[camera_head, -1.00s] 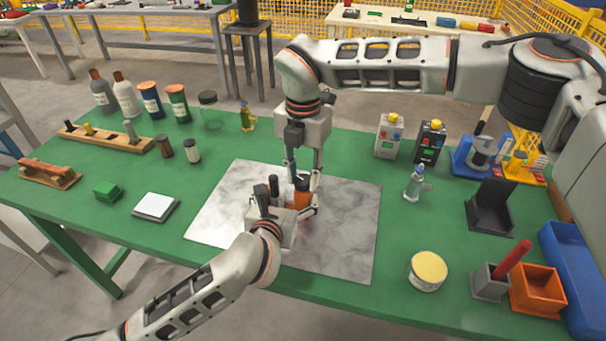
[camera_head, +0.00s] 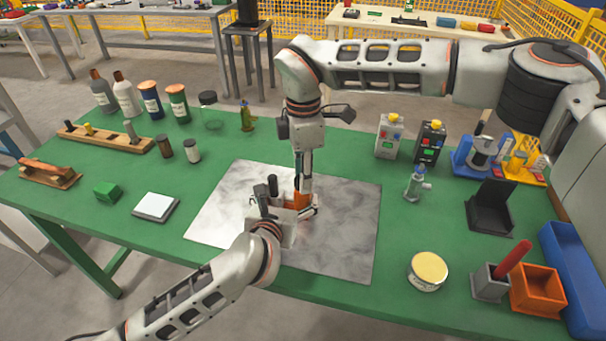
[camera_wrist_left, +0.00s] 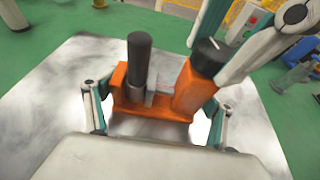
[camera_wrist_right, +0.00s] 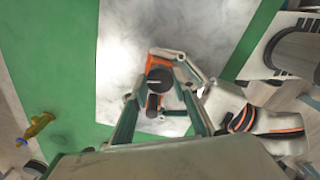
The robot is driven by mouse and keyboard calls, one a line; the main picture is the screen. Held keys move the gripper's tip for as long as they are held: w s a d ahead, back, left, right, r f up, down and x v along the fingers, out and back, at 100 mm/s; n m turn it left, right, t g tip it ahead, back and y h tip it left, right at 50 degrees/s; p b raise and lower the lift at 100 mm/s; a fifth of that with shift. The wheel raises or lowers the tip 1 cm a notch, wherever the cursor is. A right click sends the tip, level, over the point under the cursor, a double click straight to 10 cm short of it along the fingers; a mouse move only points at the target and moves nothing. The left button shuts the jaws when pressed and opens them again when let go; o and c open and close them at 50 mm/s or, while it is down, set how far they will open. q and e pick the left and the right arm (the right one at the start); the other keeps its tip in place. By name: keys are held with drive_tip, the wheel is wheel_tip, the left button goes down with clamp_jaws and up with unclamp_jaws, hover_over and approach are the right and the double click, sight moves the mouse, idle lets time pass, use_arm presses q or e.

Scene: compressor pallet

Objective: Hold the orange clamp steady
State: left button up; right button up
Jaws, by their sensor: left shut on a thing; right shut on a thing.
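The orange clamp (camera_wrist_left: 150,103) stands over the grey metal plate (camera_head: 345,238) and has a dark upright post (camera_wrist_left: 139,62) and an orange, dark-topped knob (camera_wrist_left: 200,72). In the head view, the clamp (camera_head: 299,199) is partly hidden by my grippers. My left gripper (camera_wrist_left: 157,112) is shut on the clamp's orange body, one finger at each side. My right gripper (camera_wrist_right: 158,95) comes down from above and is shut on the orange knob. The right wrist view shows the knob's dark top (camera_wrist_right: 159,78) between its fingers. Their exact contact is partly hidden.
A yellow-lidded tin (camera_head: 428,270) and a grey holder with a red bar (camera_head: 491,282) stand at the near right. A white-topped pad (camera_head: 156,206) and green block (camera_head: 107,191) lie left of the plate. Bottles (camera_head: 125,95) stand at the back left.

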use_arm(q)
drive_tip(key=shift+a+f, duration=0.1)
use_arm(e)
drive_tip(key=shift+d+m, duration=0.1)
drive_tip(key=shift+m, duration=0.9)
drive_tip(key=o, duration=1.1)
drive_tip(key=shift+r, duration=0.1)
wheel_tip(320, 180, up, 12)
